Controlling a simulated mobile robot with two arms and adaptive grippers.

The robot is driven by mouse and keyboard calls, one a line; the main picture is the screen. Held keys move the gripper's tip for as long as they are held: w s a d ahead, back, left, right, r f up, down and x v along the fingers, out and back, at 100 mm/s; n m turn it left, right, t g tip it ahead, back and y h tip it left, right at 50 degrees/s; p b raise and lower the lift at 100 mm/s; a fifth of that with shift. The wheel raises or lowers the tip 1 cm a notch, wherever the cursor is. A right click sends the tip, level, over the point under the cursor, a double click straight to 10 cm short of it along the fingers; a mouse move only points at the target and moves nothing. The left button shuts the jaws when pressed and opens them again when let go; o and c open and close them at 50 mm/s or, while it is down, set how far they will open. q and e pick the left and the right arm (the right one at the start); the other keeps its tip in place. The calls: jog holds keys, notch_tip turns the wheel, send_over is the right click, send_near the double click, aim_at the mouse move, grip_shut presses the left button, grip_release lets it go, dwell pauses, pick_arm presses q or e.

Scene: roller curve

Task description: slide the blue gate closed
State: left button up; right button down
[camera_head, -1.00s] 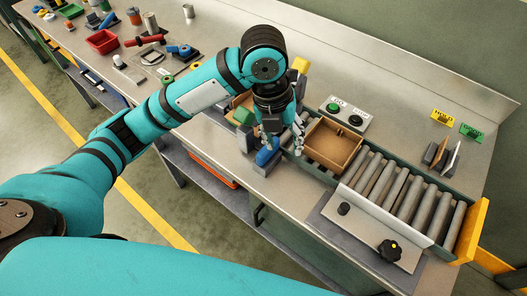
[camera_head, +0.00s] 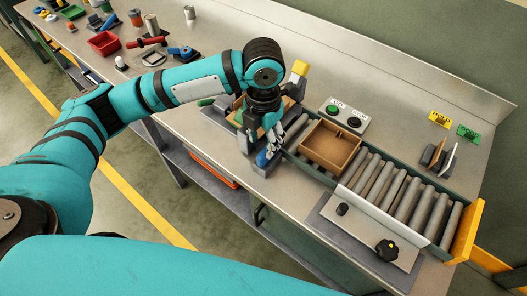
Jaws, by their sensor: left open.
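The blue gate (camera_head: 262,158) shows only as a small blue piece at the near left end of the roller conveyor. My left gripper (camera_head: 268,151) is open, with its fingers pointing down right at the blue piece. The fingers and wrist hide much of it, and I cannot tell whether they touch it. A brown open tray (camera_head: 329,148) sits on the conveyor just right of the gripper. My right gripper is not in view.
Bare grey rollers (camera_head: 400,196) run right to a yellow end plate (camera_head: 466,234). A button box (camera_head: 342,117) stands behind the tray. A plate with black knobs (camera_head: 362,236) lies in front. A red bin (camera_head: 103,43) and small parts lie far left.

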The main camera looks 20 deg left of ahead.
aim_at(263, 153)
pick_arm(q)
notch_tip(263, 153, down, 7)
jog(key=shift+r+p, duration=0.2)
jog(key=shift+p, duration=0.2)
grip_shut()
